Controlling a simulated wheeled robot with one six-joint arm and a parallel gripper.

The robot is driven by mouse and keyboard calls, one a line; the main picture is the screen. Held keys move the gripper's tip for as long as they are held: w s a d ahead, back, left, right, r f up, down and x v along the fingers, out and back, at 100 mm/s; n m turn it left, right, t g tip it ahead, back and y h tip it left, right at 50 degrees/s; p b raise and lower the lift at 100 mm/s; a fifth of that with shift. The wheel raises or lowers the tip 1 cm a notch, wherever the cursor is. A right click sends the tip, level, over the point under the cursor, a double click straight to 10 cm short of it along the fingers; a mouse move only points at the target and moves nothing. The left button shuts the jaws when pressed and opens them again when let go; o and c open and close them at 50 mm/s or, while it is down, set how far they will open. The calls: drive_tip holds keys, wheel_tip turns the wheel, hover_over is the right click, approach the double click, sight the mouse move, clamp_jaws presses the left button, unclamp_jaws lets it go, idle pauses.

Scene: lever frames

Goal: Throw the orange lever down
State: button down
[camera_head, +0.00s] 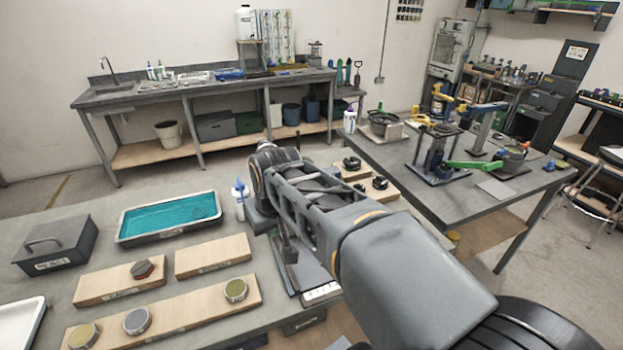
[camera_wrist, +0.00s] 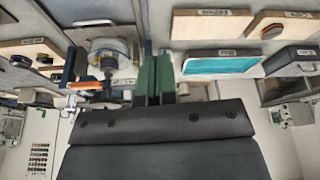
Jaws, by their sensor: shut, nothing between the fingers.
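In the wrist view an orange bar (camera_wrist: 85,86), which looks like the lever's handle, sticks out sideways beside a round grey metal part (camera_wrist: 110,58). My gripper (camera_wrist: 154,58) shows there as two dark green fingers side by side, shut and empty. They are to the right of the orange bar, with a gap between in the picture. In the head view my arm covers most of the lever's place; only a dark base plate (camera_head: 314,272) with a white label shows beside it. I cannot make out the orange lever there.
On the near table, a tray of teal liquid (camera_head: 170,234), a grey box (camera_head: 56,245) and wooden boards with knobs (camera_head: 122,283) stand left of my arm. A blue-capped bottle (camera_head: 240,203) stands close to the arm. Another table (camera_head: 420,192) with tools is at right.

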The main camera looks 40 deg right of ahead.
drive_tip(key=w+d+r+m, duration=0.1)
drive_tip(key=w+d+r, duration=0.3)
drive_tip(key=d, duration=0.5)
drive_tip(key=w+d+r+m+p, duration=0.1)
drive_tip(key=w+d+r, duration=0.4)
drive_tip(key=d, duration=0.4)
drive_tip(key=shift+d+r, duration=0.3)
drive_tip(key=shift+r, duration=0.35)
drive_tip(key=s+p+x, duration=0.1)
drive_tip(key=x, duration=1.2)
drive_tip(key=shift+s+f, duration=0.15)
drive_tip(key=shift+f, duration=0.45)
drive_tip(key=shift+d, duration=0.1)
